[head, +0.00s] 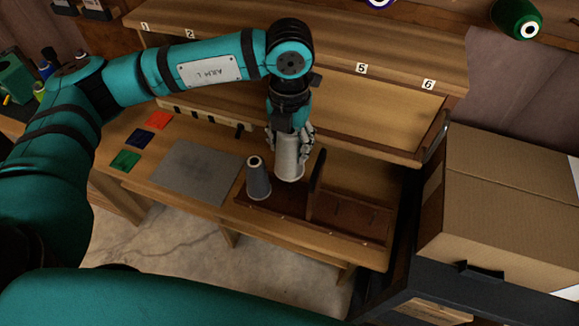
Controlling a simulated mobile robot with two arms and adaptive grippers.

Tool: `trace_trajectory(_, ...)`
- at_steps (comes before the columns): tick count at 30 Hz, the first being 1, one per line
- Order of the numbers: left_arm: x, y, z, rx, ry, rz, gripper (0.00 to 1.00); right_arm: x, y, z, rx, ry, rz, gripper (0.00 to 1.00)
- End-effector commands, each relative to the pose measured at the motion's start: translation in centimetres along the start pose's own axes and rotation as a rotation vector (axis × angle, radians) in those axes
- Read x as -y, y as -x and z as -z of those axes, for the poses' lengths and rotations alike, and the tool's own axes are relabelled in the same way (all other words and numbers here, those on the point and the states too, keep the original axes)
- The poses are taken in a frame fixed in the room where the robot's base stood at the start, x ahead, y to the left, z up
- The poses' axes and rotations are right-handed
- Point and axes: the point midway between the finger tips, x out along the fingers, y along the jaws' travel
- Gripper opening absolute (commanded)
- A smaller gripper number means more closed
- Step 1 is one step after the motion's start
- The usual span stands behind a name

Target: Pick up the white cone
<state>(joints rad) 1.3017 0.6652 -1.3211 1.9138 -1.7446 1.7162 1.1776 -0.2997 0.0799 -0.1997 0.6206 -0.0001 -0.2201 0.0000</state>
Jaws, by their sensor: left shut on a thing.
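The white cone (288,160) stands upright, or nearly so, at the back of the brown wooden tray (290,208), in its left part. My left gripper (289,146) comes down from above and is shut on the white cone, with fingers around its upper part. The cone's top is hidden by the gripper. I cannot tell whether its base touches the tray. A grey cone (258,180) stands in the tray just to the left and nearer. My right gripper is not in view.
A dark upright divider (316,184) stands close right of the white cone. A grey mat (195,172) and red, blue and green squares (158,120) lie left. A numbered shelf (330,58) overhangs behind. A cardboard box (510,205) stands right.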

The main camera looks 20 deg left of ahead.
Motion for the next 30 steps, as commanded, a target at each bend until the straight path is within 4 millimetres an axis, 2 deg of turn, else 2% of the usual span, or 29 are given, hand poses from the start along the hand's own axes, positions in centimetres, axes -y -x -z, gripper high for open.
trace_trajectory(3, 0.1, 3.1, -0.1, 0.006, -0.002, 0.001, 0.05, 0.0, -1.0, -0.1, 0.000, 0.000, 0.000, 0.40)
trace_trajectory(9, 0.1, 8.1, -0.1, 0.005, 0.000, 0.002, 0.05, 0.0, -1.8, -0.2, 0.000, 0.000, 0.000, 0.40)
trace_trajectory(15, 0.1, 11.9, -0.1, 0.003, -0.001, 0.001, 0.05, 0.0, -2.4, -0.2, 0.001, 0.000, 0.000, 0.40)
trace_trajectory(21, 0.1, 13.8, 0.0, 0.000, -0.001, 0.001, 0.05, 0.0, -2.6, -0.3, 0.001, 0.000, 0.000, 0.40)
trace_trajectory(30, 0.0, 14.2, 0.0, 0.000, -0.001, 0.000, 0.05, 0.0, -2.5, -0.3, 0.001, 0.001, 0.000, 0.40)
